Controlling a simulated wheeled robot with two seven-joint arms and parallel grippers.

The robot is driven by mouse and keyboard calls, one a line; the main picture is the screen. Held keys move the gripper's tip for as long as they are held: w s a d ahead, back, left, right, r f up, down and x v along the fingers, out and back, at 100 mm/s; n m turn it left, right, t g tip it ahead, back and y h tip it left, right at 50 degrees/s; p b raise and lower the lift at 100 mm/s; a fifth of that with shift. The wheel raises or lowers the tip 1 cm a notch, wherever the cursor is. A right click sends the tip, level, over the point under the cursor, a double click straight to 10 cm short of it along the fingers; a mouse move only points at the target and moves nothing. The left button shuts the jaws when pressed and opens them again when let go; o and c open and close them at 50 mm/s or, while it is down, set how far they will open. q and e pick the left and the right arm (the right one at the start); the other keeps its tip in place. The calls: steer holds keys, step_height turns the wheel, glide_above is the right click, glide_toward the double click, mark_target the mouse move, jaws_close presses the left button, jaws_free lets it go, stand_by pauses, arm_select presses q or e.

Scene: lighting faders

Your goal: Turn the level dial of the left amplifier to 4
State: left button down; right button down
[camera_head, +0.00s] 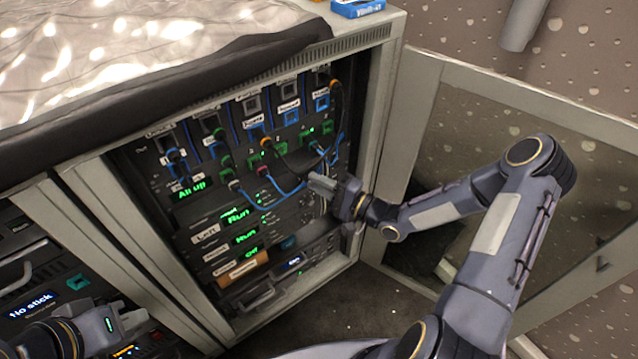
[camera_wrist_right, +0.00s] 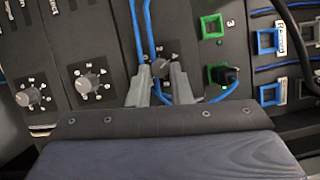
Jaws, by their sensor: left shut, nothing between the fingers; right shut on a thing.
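The open rack (camera_head: 386,110) holds stacked units; a label reading "Left" (camera_head: 205,234) is beside green "Run" displays (camera_head: 238,216). My right gripper (camera_head: 318,184) is at the right part of the rack front. In the right wrist view its two fingers are shut on a small dark dial (camera_wrist_right: 162,67) with a printed scale around it. I cannot read its setting, and the fingers hide part of it. Two more dials, one in the middle (camera_wrist_right: 88,83) and one at the far left (camera_wrist_right: 31,96), are free. My left gripper (camera_head: 128,314) is shut and empty at the lower left.
Blue cables (camera_head: 285,191) and a black cable hang across the rack front; blue ones pass close to the right fingers. The rack door (camera_head: 500,100) stands open at the right. A neighbouring unit shows "No stick" (camera_head: 32,304) at the left.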

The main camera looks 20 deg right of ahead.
steer(key=shift+f+m+b, duration=0.15)
steer(key=shift+m+b, duration=0.15)
steer(key=shift+m, duration=0.7)
steer(key=shift+t, duration=0.4)
steer(key=c, duration=1.3)
jaws_free()
steer(key=v, duration=0.7)
steer(key=shift+s+d+f+p, duration=0.1)
steer(key=shift+s+d+p, duration=0.15)
steer(key=shift+d+p, duration=0.1)
steer(key=shift+w, duration=0.1)
